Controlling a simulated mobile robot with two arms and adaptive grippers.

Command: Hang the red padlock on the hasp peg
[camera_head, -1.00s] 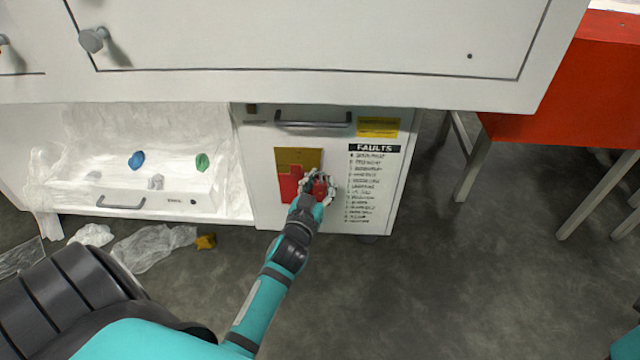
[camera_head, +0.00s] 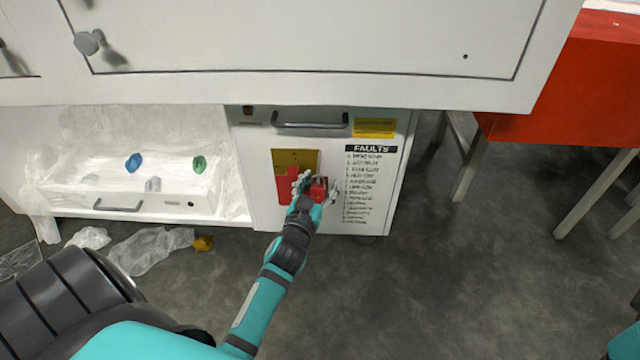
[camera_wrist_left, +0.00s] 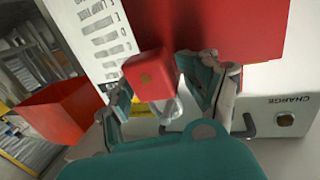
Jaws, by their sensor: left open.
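The red padlock (camera_head: 319,187) is in front of the cabinet door, beside a red plate under a gold plate (camera_head: 297,158). My left gripper (camera_head: 315,188) is open, with its fingers spread on either side of the padlock. A gap shows beside the padlock there. The hasp peg cannot be made out, so I cannot tell whether the shackle is around it. My right gripper is out of view.
The door carries a handle (camera_head: 310,124), a yellow label (camera_head: 374,128) and a FAULTS list (camera_head: 370,185). A white drawer (camera_head: 140,203) is at left. Crumpled plastic (camera_head: 150,247) and a yellow lump (camera_head: 203,243) lie on the floor. A red table (camera_head: 560,90) stands right.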

